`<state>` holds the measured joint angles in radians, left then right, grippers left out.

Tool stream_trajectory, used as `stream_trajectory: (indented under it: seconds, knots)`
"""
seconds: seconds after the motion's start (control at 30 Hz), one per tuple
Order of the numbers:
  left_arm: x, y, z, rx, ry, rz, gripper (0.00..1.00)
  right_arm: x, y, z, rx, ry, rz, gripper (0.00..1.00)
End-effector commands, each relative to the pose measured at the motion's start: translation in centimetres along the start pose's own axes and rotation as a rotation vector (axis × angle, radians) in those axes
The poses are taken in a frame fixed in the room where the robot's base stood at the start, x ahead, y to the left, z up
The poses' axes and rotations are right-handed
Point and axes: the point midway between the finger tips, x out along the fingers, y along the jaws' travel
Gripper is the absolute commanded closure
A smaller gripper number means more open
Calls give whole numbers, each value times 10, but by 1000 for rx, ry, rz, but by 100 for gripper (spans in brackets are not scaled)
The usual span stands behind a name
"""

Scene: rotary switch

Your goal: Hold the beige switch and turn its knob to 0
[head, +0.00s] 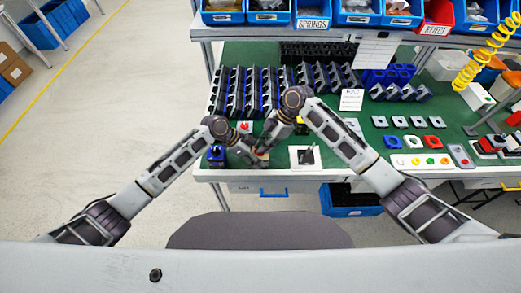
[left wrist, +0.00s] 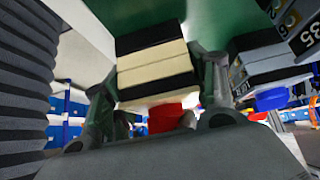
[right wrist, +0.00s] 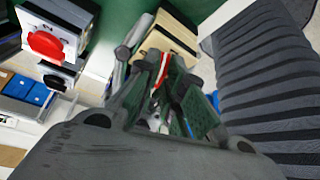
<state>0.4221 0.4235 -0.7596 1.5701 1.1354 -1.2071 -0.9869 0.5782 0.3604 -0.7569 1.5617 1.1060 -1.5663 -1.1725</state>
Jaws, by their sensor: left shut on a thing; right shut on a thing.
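The beige switch (left wrist: 155,68) is a block with black bands, held between the fingers of my left gripper (left wrist: 157,80) in the left wrist view. Its red knob (left wrist: 165,117) shows below it there. In the right wrist view the beige body (right wrist: 168,42) lies beyond the fingers. My right gripper (right wrist: 165,78) is shut on the red knob (right wrist: 158,72). In the head view my left gripper (head: 250,158) and right gripper (head: 264,146) meet at the table's front edge and hide most of the switch. The knob's pointer and any number marks cannot be read.
A white switch with a black knob (head: 305,157) lies right of the grippers. A blue switch (head: 216,152) stands to their left, and a red-knob switch (head: 245,127) lies just behind. Rows of dark modules (head: 250,92) fill the green table's back.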

Motion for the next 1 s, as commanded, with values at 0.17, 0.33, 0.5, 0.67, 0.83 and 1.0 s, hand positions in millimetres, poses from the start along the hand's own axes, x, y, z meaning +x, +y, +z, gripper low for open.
stream_trajectory:
  seconds: [0.17,0.33,0.5,0.67,0.83,1.0]
  knots:
    - [-1,-3,-1,-1,3,-9,68,6,-6,-1,-92,3,-70,100]
    - [-2,-5,0,-1,3,-12,68,7,-6,-1,-181,5,-120,100]
    - [-3,-6,0,-2,2,-16,68,7,-7,-2,-271,8,-170,100]
    - [-4,-8,1,-2,0,-19,67,7,-7,-2,-356,9,-216,100]
    - [-4,-9,2,-3,-2,-22,67,7,-7,-1,-446,10,-265,100]
    - [-5,-10,3,-3,-3,-23,68,7,-8,-1,-467,11,-277,74]
